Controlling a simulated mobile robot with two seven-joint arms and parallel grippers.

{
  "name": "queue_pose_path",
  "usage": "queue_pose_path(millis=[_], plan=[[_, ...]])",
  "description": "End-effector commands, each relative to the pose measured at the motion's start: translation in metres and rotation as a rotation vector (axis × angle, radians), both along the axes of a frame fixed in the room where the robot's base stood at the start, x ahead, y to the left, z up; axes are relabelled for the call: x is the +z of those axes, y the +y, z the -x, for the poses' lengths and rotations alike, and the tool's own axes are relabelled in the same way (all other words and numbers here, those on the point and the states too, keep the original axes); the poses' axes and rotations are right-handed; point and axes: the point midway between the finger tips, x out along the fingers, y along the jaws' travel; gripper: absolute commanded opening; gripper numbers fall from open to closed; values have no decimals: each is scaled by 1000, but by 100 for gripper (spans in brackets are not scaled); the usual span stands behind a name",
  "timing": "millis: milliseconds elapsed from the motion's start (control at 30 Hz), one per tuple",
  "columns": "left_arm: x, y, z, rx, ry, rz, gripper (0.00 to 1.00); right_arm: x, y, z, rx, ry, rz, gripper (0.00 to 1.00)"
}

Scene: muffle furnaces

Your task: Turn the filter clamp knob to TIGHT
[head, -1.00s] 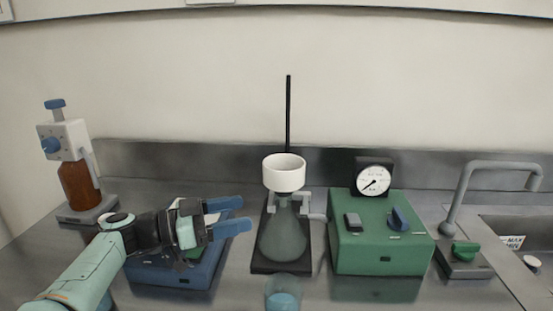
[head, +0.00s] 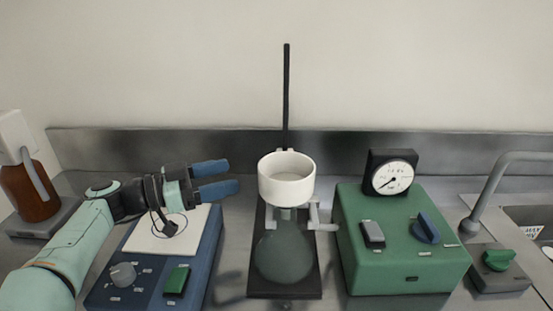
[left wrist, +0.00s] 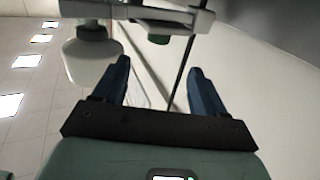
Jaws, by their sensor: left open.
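A white funnel (head: 287,182) sits on top of a grey-green glass flask (head: 284,252) on a black base (head: 285,291) with a thin upright rod (head: 286,90). A light grey clamp (head: 318,216) shows beside the funnel's neck, with a handle-like part on the right. I cannot make out a TIGHT mark. My left gripper (head: 233,177) is open and empty, its blue fingers pointing right, a short gap left of the funnel. In the left wrist view, the open fingers (left wrist: 158,80) face a white rounded body (left wrist: 92,60) and a grey bar (left wrist: 165,14). My right gripper is not in view.
A blue hotplate box (head: 210,250) with a white top lies under my left arm. A green box (head: 405,262) with a dial gauge (head: 390,178) stands right of the flask. A brown bottle (head: 30,195) is far left, a grey tap (head: 490,190) and sink far right.

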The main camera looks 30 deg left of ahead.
Motion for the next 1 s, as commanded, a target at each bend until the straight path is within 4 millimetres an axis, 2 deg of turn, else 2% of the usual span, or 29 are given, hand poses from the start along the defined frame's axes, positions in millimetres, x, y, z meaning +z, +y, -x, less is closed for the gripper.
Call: queue_pose_path(millis=[167,400,600,800,1000], plan=[[-1,-15,-21,-4,0,1,72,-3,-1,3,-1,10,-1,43],[-1,-44,-64,-4,0,1,72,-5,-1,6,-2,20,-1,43],[0,-63,-92,-3,0,2,72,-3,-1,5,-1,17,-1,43],[0,-72,-105,-1,0,0,72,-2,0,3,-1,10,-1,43],[0,-73,-107,0,0,0,72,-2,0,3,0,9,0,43]])
